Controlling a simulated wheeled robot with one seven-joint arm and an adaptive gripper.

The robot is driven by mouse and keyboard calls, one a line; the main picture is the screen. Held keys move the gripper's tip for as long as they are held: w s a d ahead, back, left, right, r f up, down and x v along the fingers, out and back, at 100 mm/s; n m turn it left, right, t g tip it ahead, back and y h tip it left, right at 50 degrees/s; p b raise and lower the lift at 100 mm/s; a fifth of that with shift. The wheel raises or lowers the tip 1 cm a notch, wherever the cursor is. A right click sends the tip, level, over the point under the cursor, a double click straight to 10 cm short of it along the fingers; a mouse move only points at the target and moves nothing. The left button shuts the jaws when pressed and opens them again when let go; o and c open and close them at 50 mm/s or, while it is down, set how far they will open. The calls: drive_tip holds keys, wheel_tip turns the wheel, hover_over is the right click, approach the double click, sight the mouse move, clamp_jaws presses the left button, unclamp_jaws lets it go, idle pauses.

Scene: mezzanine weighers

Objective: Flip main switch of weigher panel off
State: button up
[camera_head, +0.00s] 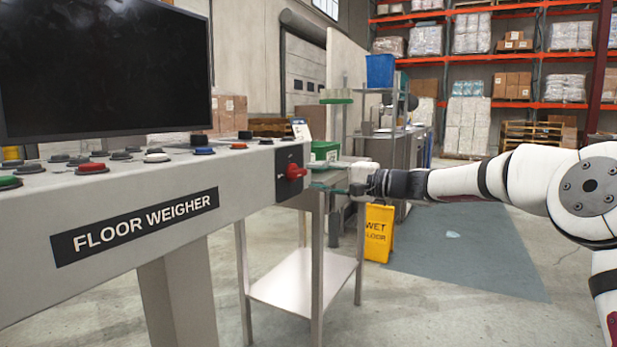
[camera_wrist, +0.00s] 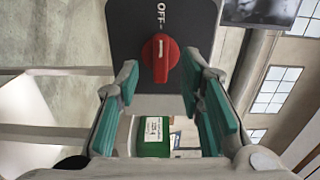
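The weigher panel (camera_head: 135,225) is a grey console labelled FLOOR WEIGHER, at the left of the head view. Its main switch is a red rotary knob (camera_head: 293,171) on a black plate (camera_head: 283,187) at the console's right end. In the wrist view the knob (camera_wrist: 160,58) is at top centre, with an OFF label (camera_wrist: 160,12) above it. A white mark on the knob is in line with that label. My gripper (camera_wrist: 160,88) is open, its teal-padded fingers apart, facing the knob. In the head view my gripper (camera_head: 330,186) is just right of the knob; contact cannot be told.
Coloured push buttons (camera_head: 92,168) and a dark monitor (camera_head: 105,65) are on the console. A metal side table (camera_head: 300,280) stands below my gripper, with a green box (camera_head: 325,151) behind. A yellow wet-floor sign (camera_head: 378,232) stands beyond. The floor at right is open.

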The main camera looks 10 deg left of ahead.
drive_tip(key=v, duration=0.8)
drive_tip(key=s+a+f+n+g+h, duration=0.1)
drive_tip(key=s+f+n+g+h, duration=0.2)
drive_tip(key=s, duration=0.9)
drive_tip(key=s+f+n+g+h, duration=0.1)
drive_tip(key=s+f+g+h, duration=0.3)
drive_tip(key=s, duration=0.8)
drive_tip(key=s+d+f+h, duration=0.3)
drive_tip(key=s+d, duration=0.4)
drive_tip(key=s, duration=0.3)
drive_tip(key=s+d+f+t+h+p, duration=0.15)
drive_tip(key=s+d+h, duration=0.35)
drive_tip(key=s, duration=0.6)
drive_tip(key=s+d+f+g+h, duration=0.1)
drive_tip(key=s+d+f+h, duration=0.15)
drive_tip(key=s+d, duration=0.65)
wheel_tip(320, 180, up, 39)
drive_tip(key=s+t+p, duration=0.1)
drive_tip(key=t+p, duration=0.3)
drive_tip(key=p, duration=3.4)
drive_tip(key=shift+s+a, duration=0.2)
drive_tip(key=shift+s, duration=0.1)
